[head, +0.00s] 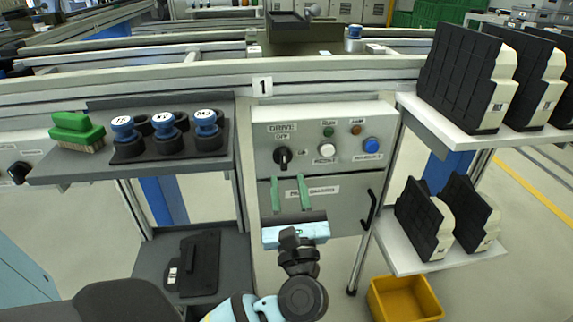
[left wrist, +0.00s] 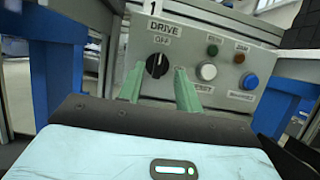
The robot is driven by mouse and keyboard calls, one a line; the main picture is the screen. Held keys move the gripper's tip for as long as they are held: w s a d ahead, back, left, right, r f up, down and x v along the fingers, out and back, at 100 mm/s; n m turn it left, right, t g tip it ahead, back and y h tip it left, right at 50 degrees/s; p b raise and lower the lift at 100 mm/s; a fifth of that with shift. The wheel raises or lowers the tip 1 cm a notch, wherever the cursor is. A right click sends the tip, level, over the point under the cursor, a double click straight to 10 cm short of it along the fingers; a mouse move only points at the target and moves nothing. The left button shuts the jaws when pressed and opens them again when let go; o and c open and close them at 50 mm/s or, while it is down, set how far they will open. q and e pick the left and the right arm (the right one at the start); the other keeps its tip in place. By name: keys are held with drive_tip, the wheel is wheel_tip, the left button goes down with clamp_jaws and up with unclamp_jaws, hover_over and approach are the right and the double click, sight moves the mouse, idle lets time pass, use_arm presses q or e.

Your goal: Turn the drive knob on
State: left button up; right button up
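The drive knob (head: 282,156) is a black rotary knob on the left of a grey control panel (head: 345,120), under the labels DRIVE and OFF. In the left wrist view the knob (left wrist: 157,64) shows between my fingers, beyond their tips, with its pointer roughly upright towards OFF. My left gripper (head: 290,180) has two green fingers set apart, with nothing between them. It is just below the knob in the head view and does not appear to touch it. My right gripper is not in view.
A white button (head: 327,150) and a blue button (head: 371,145) sit right of the knob. A shelf (head: 60,172) at left holds blue-topped parts and a green brush (head: 76,131). Shelves with black-faced boxes stand at right. A yellow bin (head: 405,298) is on the floor.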

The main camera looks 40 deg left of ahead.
sight(284, 158)
use_arm(q)
drive_tip(key=shift+x, duration=2.7)
clamp_jaws()
